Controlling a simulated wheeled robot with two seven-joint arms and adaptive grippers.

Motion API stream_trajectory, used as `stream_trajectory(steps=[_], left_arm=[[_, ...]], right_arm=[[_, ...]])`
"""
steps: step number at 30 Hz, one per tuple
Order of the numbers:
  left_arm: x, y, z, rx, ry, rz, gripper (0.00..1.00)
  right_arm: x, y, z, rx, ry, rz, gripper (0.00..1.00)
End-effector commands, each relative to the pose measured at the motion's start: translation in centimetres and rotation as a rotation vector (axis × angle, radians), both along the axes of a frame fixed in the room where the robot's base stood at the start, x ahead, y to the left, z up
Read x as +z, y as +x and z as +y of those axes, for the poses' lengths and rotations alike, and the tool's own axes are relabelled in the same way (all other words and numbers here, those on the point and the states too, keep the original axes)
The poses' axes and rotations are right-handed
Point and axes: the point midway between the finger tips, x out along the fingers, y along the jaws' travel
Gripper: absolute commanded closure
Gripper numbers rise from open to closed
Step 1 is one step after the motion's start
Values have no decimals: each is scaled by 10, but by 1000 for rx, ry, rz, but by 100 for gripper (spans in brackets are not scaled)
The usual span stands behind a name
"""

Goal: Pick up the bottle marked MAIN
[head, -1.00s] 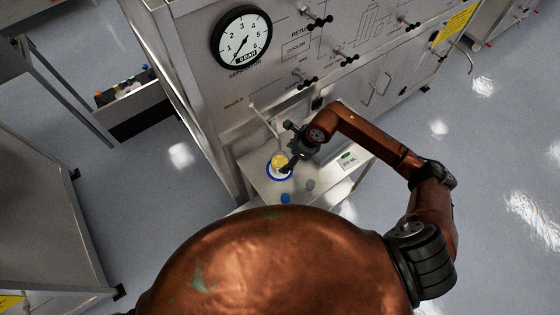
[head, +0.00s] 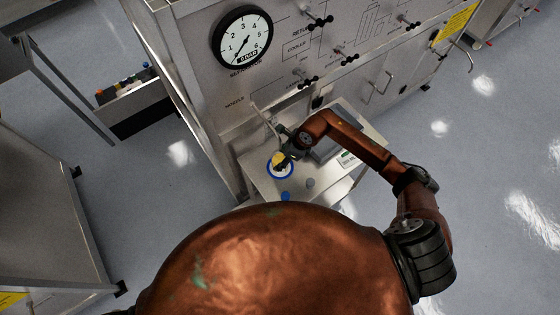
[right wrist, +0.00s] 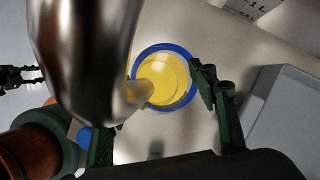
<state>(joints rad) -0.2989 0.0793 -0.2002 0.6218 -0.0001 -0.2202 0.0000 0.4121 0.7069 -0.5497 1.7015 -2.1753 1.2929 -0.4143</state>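A round yellow thing (head: 278,160) stands inside a blue ring (head: 272,175) on the small shelf under the panel. In the right wrist view the yellow thing (right wrist: 172,82) and the blue ring (right wrist: 152,50) show from above. No MAIN marking is legible, so I cannot tell if it is that bottle.
A shiny metal shape (right wrist: 80,55) fills the left of the wrist view close up. A grey box-like thing (right wrist: 290,130) is at right. The pressure gauge (head: 242,37) is on the panel.

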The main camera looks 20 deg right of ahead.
Motion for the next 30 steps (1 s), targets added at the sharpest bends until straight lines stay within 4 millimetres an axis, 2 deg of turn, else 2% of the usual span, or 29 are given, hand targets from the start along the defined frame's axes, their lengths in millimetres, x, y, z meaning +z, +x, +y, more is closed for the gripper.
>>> stream_trajectory(steps=[2, 12, 20, 26, 30], left_arm=[[0, 0, 0, 0, 0, 0, 60], [0, 0, 0, 0, 0, 0, 60], [-1, -1, 1, 0, 0, 2, 60], [-6, -2, 1, 0, 1, 3, 60], [-10, -4, 1, 0, 2, 5, 60]], right_arm=[[0, 0, 0, 0, 0, 0, 54], [0, 0, 0, 0, 0, 0, 77], [1, 0, 0, 1, 0, -2, 77], [13, 1, 0, 2, -1, -3, 77], [10, -12, -21, -2, -4, 1, 77]])
